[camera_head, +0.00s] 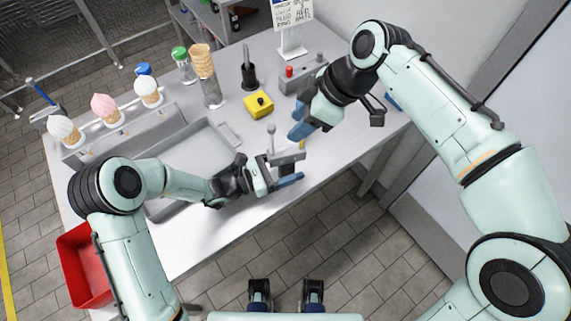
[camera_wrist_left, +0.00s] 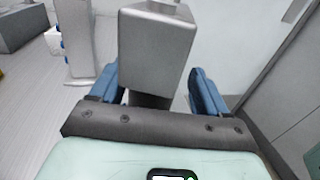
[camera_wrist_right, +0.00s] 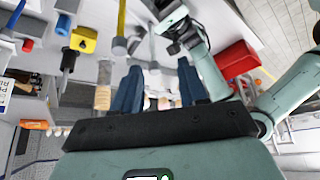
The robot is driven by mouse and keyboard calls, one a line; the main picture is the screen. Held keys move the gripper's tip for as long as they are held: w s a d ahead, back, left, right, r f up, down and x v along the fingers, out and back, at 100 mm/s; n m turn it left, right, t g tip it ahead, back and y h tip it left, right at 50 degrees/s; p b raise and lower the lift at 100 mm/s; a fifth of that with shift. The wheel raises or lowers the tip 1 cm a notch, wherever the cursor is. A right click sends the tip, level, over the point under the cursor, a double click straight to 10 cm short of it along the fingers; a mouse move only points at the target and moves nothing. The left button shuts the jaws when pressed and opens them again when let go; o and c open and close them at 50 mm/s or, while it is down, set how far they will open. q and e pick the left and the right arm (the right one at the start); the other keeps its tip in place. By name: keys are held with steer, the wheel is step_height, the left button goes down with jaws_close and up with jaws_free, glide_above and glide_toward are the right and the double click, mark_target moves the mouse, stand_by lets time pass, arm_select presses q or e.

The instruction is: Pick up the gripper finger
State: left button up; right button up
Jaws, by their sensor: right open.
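I cannot single out the gripper finger for certain. A grey metal piece (camera_head: 286,157) with an upright round-tipped rod (camera_head: 271,138) stands at the front table edge. My left gripper (camera_head: 284,182) is at this piece, its blue fingers spread apart. In the left wrist view a grey block (camera_wrist_left: 155,50) fills much of the space between the fingers (camera_wrist_left: 155,92); whether they clamp it is unclear. My right gripper (camera_head: 299,128) is open above the table, just beyond the grey piece. In the right wrist view nothing is clearly held between its blue fingers (camera_wrist_right: 158,90).
A yellow button box (camera_head: 258,105), a black-handled tool (camera_head: 249,70) and a grey control box (camera_head: 296,75) stand behind the grippers. A grey tray (camera_head: 195,150), ice-cream cones (camera_head: 105,108) and a red bin (camera_head: 83,265) are at left. The table's front edge is close.

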arm_select(q)
steer(key=c, duration=1)
steer(key=shift+c, duration=0.2)
arm_select(e)
steer(key=shift+o, duration=0.7)
steer(key=m+t+h, duration=0.3)
steer(key=m+h, duration=0.4)
steer(key=m, duration=1.2)
glide_toward(273, 135)
steer(key=shift+t, duration=0.3)
steer(key=x, duration=0.4)
steer(key=s+x, duration=0.1)
steer(key=x, duration=0.2)
steer(key=shift+a+f, duration=0.2)
steer(key=shift+f, duration=0.05)
steer(key=shift+w+x, duration=0.1)
steer(key=shift+x, duration=1.25)
steer(key=shift+w+x, duration=0.15)
steer(key=shift+x, duration=1.2)
